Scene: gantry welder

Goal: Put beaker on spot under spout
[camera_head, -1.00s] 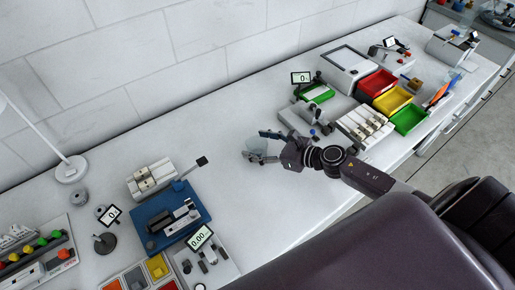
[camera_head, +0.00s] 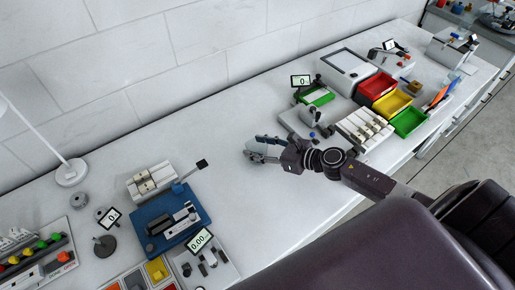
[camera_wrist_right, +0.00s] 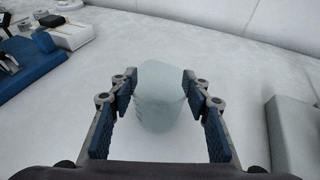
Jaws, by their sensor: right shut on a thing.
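My right gripper (camera_head: 262,149) is over the middle of the white bench. In the right wrist view my right gripper (camera_wrist_right: 160,92) has its two blue-padded fingers against both sides of the beaker (camera_wrist_right: 160,100). The beaker is a pale, see-through cup and looks upright. In the head view it is mostly hidden by the fingers. A grey device with an upright part (camera_head: 309,117) stands just beyond my right gripper; I cannot tell whether it carries the spout. My left gripper is not in view.
A white block rack (camera_head: 364,130) and red, yellow and green bins (camera_head: 408,119) stand right of my gripper. A blue device (camera_head: 171,219) and a white rack (camera_head: 152,181) stand to the left. The white bench (camera_head: 225,135) between them is clear.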

